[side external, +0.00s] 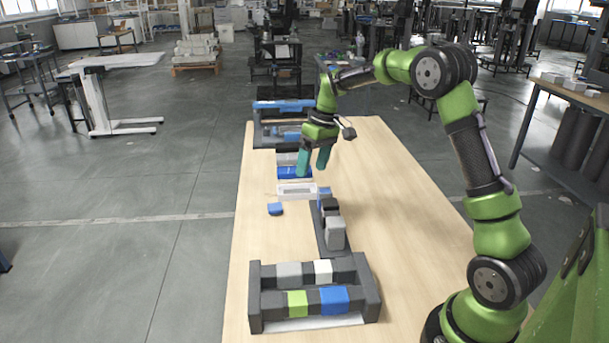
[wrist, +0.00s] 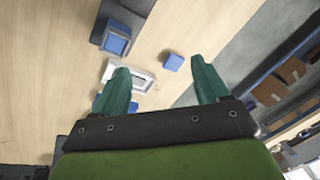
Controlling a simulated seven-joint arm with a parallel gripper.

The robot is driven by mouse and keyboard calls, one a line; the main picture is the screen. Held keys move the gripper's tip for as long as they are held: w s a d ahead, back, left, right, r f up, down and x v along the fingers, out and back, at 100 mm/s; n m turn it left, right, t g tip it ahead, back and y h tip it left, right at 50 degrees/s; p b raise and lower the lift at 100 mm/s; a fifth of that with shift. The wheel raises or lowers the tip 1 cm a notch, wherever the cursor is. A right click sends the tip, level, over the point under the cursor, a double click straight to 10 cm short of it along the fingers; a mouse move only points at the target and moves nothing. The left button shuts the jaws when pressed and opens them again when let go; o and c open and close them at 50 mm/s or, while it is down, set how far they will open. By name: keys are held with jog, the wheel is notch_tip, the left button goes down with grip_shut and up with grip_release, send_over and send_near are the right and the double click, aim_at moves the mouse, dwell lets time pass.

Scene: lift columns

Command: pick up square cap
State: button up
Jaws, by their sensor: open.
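A small blue block (side external: 275,209), which looks like the square cap, lies alone on the table near its left edge; it also shows in the wrist view (wrist: 173,62). My gripper (side external: 313,171) is open and empty, with its teal fingers pointing down above the table, behind the blue block in the side view. In the wrist view, the block appears between the fingertips (wrist: 158,65), nearer the right one, and apart from both. A white rectangular frame (side external: 297,191) lies beside the block; it also shows in the wrist view (wrist: 146,77), partly hidden by the left finger.
A dark holder with grey and blue pieces (side external: 334,233) stands right of the block. A dark rack (side external: 255,300) with grey, white, green and blue blocks is at the front. A blue-and-white piece (side external: 292,172) and another rack (side external: 262,130) stand farther back. The table's right side is clear.

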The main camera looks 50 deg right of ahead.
jog(key=w+r+n+t+y, duration=0.1)
jog(key=w+r+n, duration=0.1)
jog(key=w+n, duration=0.5)
jog(key=n, duration=0.3)
send_over(275, 206)
jog(key=s+d, duration=0.1)
jog(key=d, duration=0.1)
jog(key=shift+t, duration=0.3)
jog(key=f, duration=1)
jog(key=shift+s+f, duration=0.2)
jog(key=shift+x, duration=2.75)
jog(key=shift+s, duration=0.15)
